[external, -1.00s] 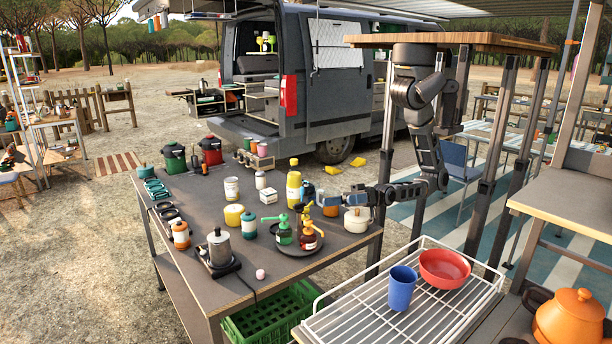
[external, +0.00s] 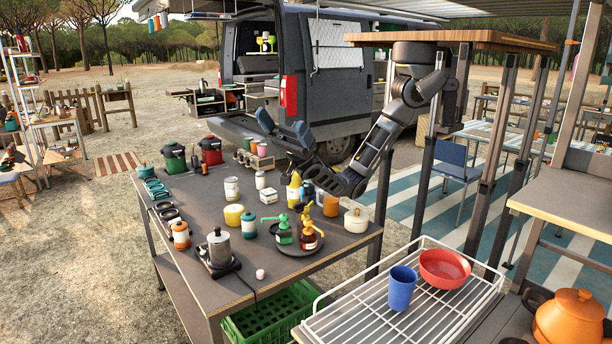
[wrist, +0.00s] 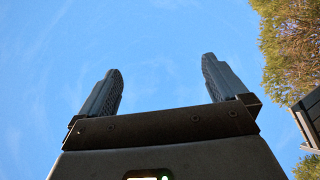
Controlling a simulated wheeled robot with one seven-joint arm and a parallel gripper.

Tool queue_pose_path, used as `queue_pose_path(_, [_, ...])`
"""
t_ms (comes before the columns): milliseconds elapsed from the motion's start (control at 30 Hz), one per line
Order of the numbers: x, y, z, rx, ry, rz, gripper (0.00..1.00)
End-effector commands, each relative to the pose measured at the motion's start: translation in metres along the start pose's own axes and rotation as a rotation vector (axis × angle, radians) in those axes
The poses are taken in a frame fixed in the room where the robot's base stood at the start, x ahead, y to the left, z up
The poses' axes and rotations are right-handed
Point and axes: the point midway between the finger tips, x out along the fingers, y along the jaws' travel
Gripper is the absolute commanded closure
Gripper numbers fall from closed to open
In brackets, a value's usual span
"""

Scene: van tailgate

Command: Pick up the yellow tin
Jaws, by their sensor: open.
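The yellow tin (external: 233,215) is a short round can. It stands upright on the dark table (external: 190,262), left of the middle, in the external view. My gripper (external: 284,127) is raised above the far side of the table with its fingers pointing up. It is well above the tin and to its right. The wrist view shows my gripper (wrist: 162,68) with two fingers spread apart and only sky between them. The tin is not in the wrist view.
Close around the tin are a white-labelled can (external: 231,188), a teal-and-white canister (external: 249,224) and a moka pot (external: 219,246). Pump bottles (external: 308,234) stand on a dark tray to its right. A tall yellow bottle (external: 293,190) stands under my arm.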

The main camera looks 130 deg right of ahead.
Motion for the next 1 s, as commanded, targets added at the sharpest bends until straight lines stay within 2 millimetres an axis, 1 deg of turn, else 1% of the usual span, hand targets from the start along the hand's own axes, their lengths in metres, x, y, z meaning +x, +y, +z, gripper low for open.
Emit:
queue_pose_path(33, [0.016, 0.005, -0.006, -0.035, 0.013, -0.033, 0.0])
queue_pose_path(200, [0.062, 0.019, -0.023, -0.156, 0.04, -0.151, 0.0])
queue_pose_path(233, [0.068, 0.022, -0.024, -0.178, 0.039, -0.173, 0.0])
queue_pose_path(300, [0.079, 0.031, -0.026, -0.223, 0.028, -0.221, 0.0])
queue_pose_path(400, [0.086, 0.047, -0.022, -0.28, -0.01, -0.283, 0.0])
queue_pose_path(467, [0.085, 0.059, -0.017, -0.31, -0.045, -0.314, 0.0])
queue_pose_path(500, [0.08, 0.07, -0.011, -0.327, -0.078, -0.333, 0.0])
queue_pose_path(567, [0.064, 0.087, 0.005, -0.335, -0.142, -0.349, 0.0])
queue_pose_path(667, [0.024, 0.116, 0.033, -0.311, -0.257, -0.341, 0.0])
queue_pose_path(767, [-0.028, 0.147, 0.062, -0.271, -0.385, -0.313, 0.0])
queue_pose_path(800, [-0.052, 0.161, 0.074, -0.252, -0.441, -0.297, 0.0])
queue_pose_path(867, [-0.095, 0.183, 0.091, -0.223, -0.532, -0.264, 0.0])
queue_pose_path(900, [-0.125, 0.198, 0.101, -0.201, -0.593, -0.238, 0.0])
queue_pose_path(967, [-0.175, 0.221, 0.115, -0.165, -0.689, -0.19, 0.0])
queue_pose_path(1000, [-0.211, 0.235, 0.122, -0.14, -0.754, -0.155, 0.0])
